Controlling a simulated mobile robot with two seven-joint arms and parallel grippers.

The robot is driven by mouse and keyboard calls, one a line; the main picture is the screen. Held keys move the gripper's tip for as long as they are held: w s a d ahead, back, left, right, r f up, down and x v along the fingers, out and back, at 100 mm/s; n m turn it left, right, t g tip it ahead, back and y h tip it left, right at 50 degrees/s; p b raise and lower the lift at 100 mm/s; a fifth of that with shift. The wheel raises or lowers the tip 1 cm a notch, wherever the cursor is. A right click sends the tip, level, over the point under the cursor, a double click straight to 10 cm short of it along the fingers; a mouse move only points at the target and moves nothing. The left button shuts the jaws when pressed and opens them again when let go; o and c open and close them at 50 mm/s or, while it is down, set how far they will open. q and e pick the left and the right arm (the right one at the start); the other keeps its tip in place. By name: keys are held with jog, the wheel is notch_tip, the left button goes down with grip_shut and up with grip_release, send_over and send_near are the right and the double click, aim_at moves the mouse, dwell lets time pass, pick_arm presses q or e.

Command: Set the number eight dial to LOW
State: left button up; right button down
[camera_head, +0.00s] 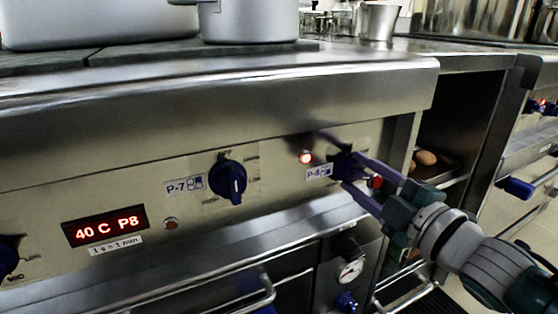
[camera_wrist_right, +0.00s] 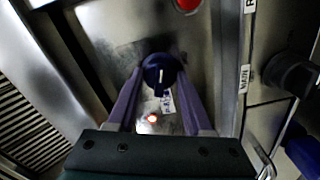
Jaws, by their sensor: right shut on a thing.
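The number eight dial (camera_head: 344,167) is a dark blue knob on the steel stove front, just right of the P-8 label (camera_head: 319,173). My right gripper (camera_head: 341,161) is shut on it, with one purple finger on each side. In the right wrist view the dial (camera_wrist_right: 161,71) sits between the two fingertips and its white pointer mark shows. The fingers hide much of the dial's scale in the head view, so its setting cannot be read. My left gripper is not in view.
The P-7 dial (camera_head: 228,181) is to the left. A red display (camera_head: 106,227) reads 40 C P8. A red lamp (camera_head: 305,157) glows beside the P-8 label. A protruding steel edge (camera_head: 200,85) runs above the dials. A pot (camera_head: 250,22) stands on top.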

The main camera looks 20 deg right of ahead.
jog(key=shift+c, duration=1.5)
grip_release()
jog(key=s+p, duration=0.3)
jog(key=s, duration=0.7)
jog(key=shift+d, duration=0.4)
